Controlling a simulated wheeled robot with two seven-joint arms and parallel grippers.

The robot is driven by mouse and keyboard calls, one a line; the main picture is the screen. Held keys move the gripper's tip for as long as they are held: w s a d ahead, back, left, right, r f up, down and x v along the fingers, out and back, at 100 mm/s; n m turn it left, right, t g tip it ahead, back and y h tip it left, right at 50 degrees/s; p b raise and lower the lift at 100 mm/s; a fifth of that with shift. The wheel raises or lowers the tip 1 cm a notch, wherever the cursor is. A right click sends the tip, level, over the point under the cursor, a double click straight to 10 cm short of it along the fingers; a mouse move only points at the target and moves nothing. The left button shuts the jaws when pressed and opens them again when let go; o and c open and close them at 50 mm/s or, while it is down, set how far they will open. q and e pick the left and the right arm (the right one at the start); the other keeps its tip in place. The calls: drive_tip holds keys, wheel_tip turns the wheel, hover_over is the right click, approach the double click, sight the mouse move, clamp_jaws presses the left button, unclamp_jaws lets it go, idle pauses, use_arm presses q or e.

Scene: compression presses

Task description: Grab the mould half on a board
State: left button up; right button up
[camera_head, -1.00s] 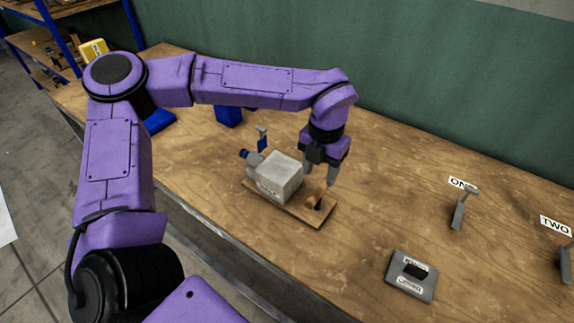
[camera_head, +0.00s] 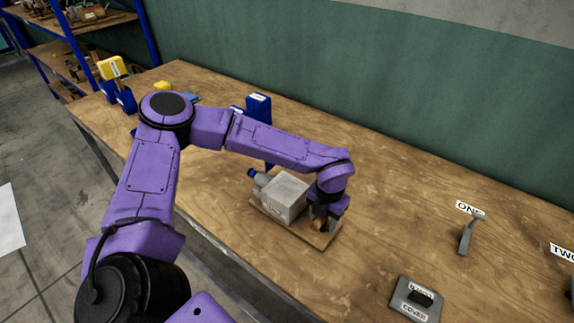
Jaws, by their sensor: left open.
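A wooden board (camera_head: 287,233) lies on the workbench near the picture's middle. A light grey block-shaped mould half (camera_head: 283,196), with a label on its front side, sits on the board. My left gripper (camera_head: 321,219) points down over the right end of the board, close to a small brown wooden piece (camera_head: 318,226) there. The gripper is open, its fingers low and partly hidden by its own wrist. I cannot tell whether they touch the small piece. My right gripper is not in view.
A grey plate (camera_head: 414,300) labelled COVER with a black handle lies at the front right. Grey brackets stand by the signs ONE (camera_head: 470,208) and TWO (camera_head: 562,251). Blue holders (camera_head: 258,106) stand behind my arm. The bench between board and signs is clear.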

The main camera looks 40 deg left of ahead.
use_arm(q)
clamp_jaws()
drive_tip(key=shift+r, duration=0.15)
idle(1.1)
